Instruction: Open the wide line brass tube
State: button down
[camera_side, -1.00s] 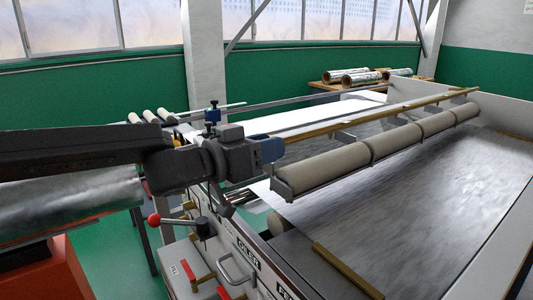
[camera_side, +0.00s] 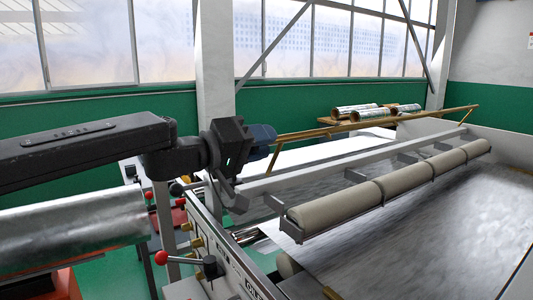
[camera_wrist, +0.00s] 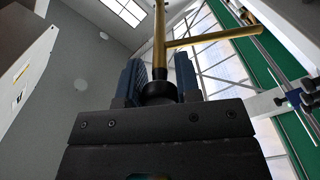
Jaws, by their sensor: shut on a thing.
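The long brass tube (camera_side: 375,124) runs above and behind the row of beige rollers, from my gripper to the far right. It is raised clear of the grey roller frame, with short brass arms angling down from it. My gripper (camera_side: 264,140) is at the tube's near end. In the wrist view the two blue fingers of my gripper (camera_wrist: 159,82) are closed on a dark round end piece at the base of the brass tube (camera_wrist: 160,38). A brass arm (camera_wrist: 215,37) branches off to the right there. The fingertip contact is hidden in the side view.
Beige rollers (camera_side: 405,182) on a grey frame (camera_side: 350,170) lie below the tube, over a grey metal sheet (camera_side: 430,220). A red-knobbed lever (camera_side: 162,257) stands at the near panel. Foil rolls (camera_side: 375,113) lie on a back table. The air above the tube is clear.

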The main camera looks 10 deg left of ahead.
jog(key=shift+w+a+r+n, duration=0.5)
jog(key=shift+w+a+n, duration=0.25)
jog(key=shift+n, duration=0.45)
jog(key=c, duration=0.8)
grip_release()
jog(key=shift+f, duration=0.1)
jog(key=shift+s, duration=0.1)
jog(key=v, duration=1.3)
jog(key=shift+s+a, duration=0.25)
